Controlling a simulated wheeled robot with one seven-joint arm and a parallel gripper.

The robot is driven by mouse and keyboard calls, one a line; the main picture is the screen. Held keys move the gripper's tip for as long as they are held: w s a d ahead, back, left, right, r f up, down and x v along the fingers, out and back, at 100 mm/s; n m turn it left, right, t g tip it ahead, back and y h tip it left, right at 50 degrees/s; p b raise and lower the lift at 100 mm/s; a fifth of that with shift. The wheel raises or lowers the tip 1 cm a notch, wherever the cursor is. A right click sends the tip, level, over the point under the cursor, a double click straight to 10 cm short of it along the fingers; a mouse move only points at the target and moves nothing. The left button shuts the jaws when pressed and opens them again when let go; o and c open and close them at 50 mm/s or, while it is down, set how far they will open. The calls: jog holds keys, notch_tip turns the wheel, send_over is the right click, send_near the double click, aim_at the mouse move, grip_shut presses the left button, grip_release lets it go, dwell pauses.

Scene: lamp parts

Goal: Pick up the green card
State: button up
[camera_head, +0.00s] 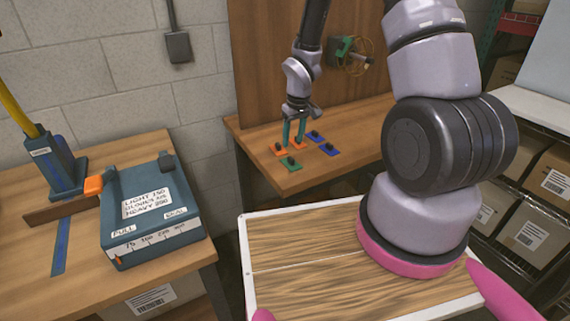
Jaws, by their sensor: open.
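The green card (290,164) lies flat near the front edge of the far wooden table, with a small black knob on top. My gripper (294,142) points down over the cards with its two teal fingers apart and nothing visible between them.
Two orange cards (278,150) and two blue cards (332,152) with black knobs lie close to the green one. A wooden panel (262,60) with a wired fixture (343,50) stands behind. A blue press-like device (150,215) sits on the left table.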

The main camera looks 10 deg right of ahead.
aim_at(291, 158)
jog(key=f, duration=0.3)
jog(key=shift+w+a, duration=0.1)
jog(key=shift+w, duration=0.15)
notch_tip(291, 158, down, 5)
jog(key=shift+w+f, duration=0.1)
jog(key=shift+w, duration=0.05)
grip_shut()
